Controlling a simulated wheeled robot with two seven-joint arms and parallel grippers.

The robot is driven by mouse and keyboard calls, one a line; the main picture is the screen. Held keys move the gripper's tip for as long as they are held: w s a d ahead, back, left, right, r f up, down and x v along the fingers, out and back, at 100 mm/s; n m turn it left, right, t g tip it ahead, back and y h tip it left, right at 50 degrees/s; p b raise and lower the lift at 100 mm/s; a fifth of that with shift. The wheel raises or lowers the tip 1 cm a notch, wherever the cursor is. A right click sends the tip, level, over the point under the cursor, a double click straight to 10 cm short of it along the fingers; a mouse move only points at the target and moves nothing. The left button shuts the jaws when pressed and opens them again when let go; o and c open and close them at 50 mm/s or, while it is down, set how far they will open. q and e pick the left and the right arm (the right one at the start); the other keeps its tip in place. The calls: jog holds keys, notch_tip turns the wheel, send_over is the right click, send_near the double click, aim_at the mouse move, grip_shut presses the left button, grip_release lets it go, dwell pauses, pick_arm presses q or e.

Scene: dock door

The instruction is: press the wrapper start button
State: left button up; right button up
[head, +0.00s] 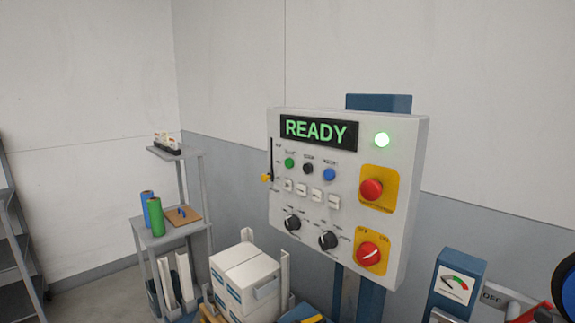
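The wrapper control panel (345,190) is a light grey box on a blue post in the middle of the head view. A red mushroom button (371,189) on yellow is at the right. Neither of my grippers is in view.
White boxes (243,275) stand below the panel's left side. A grey shelf cart (172,238) holds blue and green rolls at the left. A blue gauge box (455,285) stands at lower right. Nothing blocks the panel's front in this view.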

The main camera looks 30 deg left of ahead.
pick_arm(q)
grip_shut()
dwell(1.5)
